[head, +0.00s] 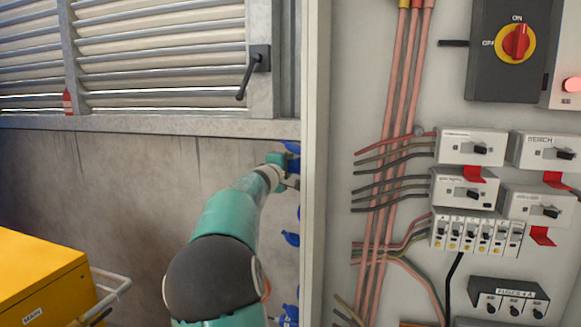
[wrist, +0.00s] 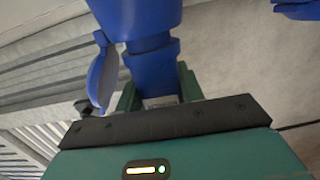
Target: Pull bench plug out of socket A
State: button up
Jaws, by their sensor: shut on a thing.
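In the wrist view my gripper (wrist: 158,88) is shut on the blue bench plug (wrist: 154,68), with one green finger on each side of it. The plug meets the blue socket body (wrist: 138,18) at the top, and I see no clear gap between them. The socket's blue lid (wrist: 103,78) hangs open on the left. In the head view my gripper (head: 277,170) is at the wall beside the cabinet's edge, at the topmost blue socket (head: 293,148). The plug is mostly hidden there, and no socket letter is readable.
More blue sockets (head: 291,239) sit below on the wall, and another blue part (wrist: 300,8) shows at the wrist view's upper right. The open cabinet (head: 315,200) stands close to my arm's right. A yellow cart (head: 40,275) marked MAIN is at lower left. A lever (head: 253,75) is above.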

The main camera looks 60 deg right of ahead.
jog(key=shift+w+a, duration=0.1)
jog(key=shift+w, duration=0.35)
jog(key=shift+w+a, duration=0.1)
jog(key=shift+w, duration=0.5)
jog(key=shift+w, duration=0.2)
dwell(0.3)
jog(key=shift+w+a, duration=0.15)
jog(key=shift+w, duration=0.55)
jog(key=shift+w+a, duration=0.1)
jog(key=shift+w, duration=0.6)
